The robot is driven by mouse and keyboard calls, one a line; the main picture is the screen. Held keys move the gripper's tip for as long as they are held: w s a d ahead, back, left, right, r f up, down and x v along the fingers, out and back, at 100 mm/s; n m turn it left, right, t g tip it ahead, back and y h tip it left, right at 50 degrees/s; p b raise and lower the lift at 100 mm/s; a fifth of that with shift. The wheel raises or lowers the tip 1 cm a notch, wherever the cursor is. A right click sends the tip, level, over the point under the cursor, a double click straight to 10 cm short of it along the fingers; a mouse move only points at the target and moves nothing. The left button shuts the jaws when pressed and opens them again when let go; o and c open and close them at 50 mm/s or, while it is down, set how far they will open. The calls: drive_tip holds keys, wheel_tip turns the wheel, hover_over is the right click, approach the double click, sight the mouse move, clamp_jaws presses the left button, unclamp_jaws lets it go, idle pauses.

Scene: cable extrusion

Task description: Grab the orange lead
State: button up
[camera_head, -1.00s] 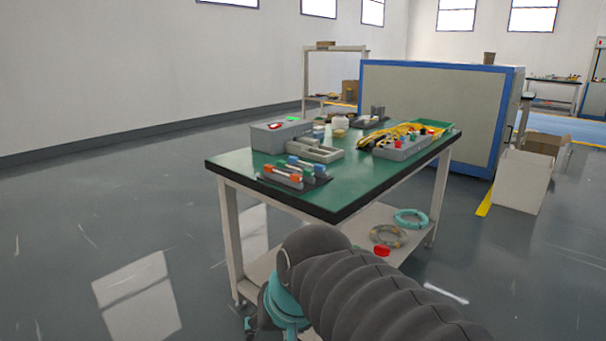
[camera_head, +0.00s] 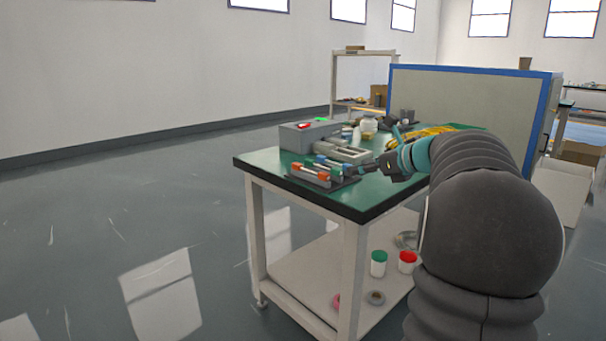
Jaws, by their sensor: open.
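The orange lead (camera_head: 310,173) lies at the front left of the green-topped table (camera_head: 372,196). It has two orange ends with a paler middle and sits on a small dark holder (camera_head: 346,183). Leads with blue (camera_head: 320,159) and green (camera_head: 337,171) ends lie just behind it on the same holder. My gripper (camera_head: 364,168) is low over the table, right of the holder and apart from the orange lead. It is open, though its fingers look small and dark here. My arm hides the right part of the table.
A grey box (camera_head: 297,138) and a pale divided tray (camera_head: 343,151) stand behind the leads. A white jar (camera_head: 369,127) and yellow cables (camera_head: 432,131) are farther back. The lower shelf holds green-lidded (camera_head: 378,264) and red-lidded (camera_head: 407,262) tubs. Floor left of the table is clear.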

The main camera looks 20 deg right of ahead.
sight(324, 173)
drive_tip(key=shift+w+d+f, duration=0.15)
drive_tip(key=shift+w, duration=0.25)
drive_tip(key=x, duration=1.3)
drive_tip(key=shift+c, duration=0.2)
clamp_jaws()
